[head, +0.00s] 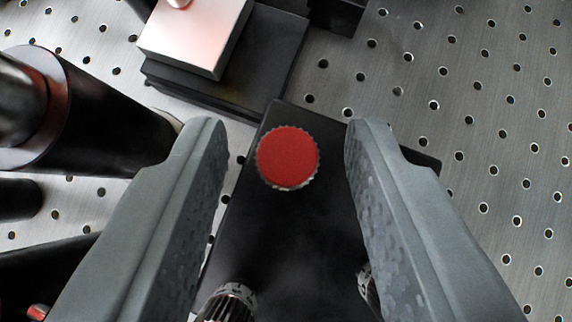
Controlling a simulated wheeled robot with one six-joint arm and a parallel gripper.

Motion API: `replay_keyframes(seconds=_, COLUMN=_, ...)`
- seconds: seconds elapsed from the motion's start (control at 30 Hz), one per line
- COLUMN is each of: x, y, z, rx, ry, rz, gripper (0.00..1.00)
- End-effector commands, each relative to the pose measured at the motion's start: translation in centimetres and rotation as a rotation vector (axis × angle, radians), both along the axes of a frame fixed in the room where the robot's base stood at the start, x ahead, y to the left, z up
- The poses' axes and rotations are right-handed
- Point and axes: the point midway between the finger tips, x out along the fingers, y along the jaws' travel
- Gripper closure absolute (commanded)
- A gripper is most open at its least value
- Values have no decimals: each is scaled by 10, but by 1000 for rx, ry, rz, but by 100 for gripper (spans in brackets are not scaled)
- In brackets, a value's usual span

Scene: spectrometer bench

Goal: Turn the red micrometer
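The red micrometer (288,157) shows as a round red cap with a silver knurled rim, seen end-on. It stands in front of or on a black block (270,240) below the picture's middle. My gripper (285,145) is open, with one grey finger on each side of the red cap. The micrometer's body behind the cap is hidden.
Two silver knurled knobs with scales stand close to the fingers, one at the lower left (229,302) and one partly hidden (369,285). Dark cylinders (90,110) are on the left. A silver block (196,38) sits at the top. Bare perforated breadboard (470,110) lies to the right.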

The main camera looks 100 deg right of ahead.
Motion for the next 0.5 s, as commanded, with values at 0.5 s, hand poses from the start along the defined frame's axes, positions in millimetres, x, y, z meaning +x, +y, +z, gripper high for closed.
replay_keyframes(seconds=0.5, x=3, y=13, z=13, rx=0, ry=1, rz=2, gripper=61)
